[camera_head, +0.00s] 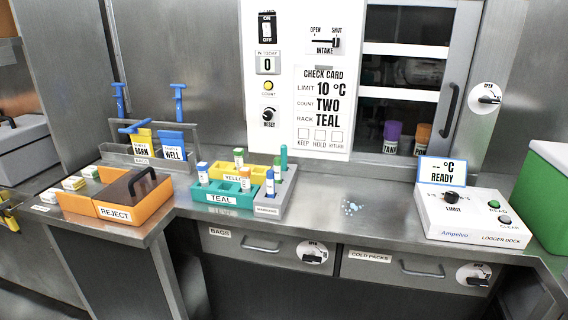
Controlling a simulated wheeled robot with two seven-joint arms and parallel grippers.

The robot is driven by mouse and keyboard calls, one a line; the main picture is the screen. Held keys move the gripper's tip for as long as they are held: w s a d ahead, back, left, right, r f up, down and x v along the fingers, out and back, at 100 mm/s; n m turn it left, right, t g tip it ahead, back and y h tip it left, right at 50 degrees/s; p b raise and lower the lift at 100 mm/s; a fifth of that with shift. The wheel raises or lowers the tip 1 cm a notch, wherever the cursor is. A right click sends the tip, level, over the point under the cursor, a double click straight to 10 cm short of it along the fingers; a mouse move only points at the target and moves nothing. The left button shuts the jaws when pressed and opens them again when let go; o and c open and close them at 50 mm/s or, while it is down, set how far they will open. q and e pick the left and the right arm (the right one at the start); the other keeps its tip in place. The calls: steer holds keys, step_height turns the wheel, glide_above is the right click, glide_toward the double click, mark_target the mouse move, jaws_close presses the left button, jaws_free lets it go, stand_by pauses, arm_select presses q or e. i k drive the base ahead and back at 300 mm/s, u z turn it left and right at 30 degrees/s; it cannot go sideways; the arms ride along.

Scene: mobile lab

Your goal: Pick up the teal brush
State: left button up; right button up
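A teal upright rod (283,156) stands at the back of a narrow grey holder (276,201), right of the teal rack. It looks like the handle of the teal brush; its lower end is hidden in the holder, so no bristles show. Blue-capped tubes (270,183) stand in front of it in or beside the same holder. Neither of my grippers is in view.
The teal rack (222,198) and yellow rack (232,178) hold several capped tubes. An orange reject box (118,212) is at left. A logger dock (470,226) is at right. Pale blue specks (352,208) lie on the otherwise clear middle counter (375,230).

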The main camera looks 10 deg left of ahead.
mark_target(283, 147)
steer(key=u, duration=0.1)
steer(key=k, duration=1.3)
steer(key=z, duration=1.05)
steer(key=i, duration=1.45)
steer(key=u, duration=1.2)
steer(key=i, duration=1.1)
steer(key=u, duration=1.25)
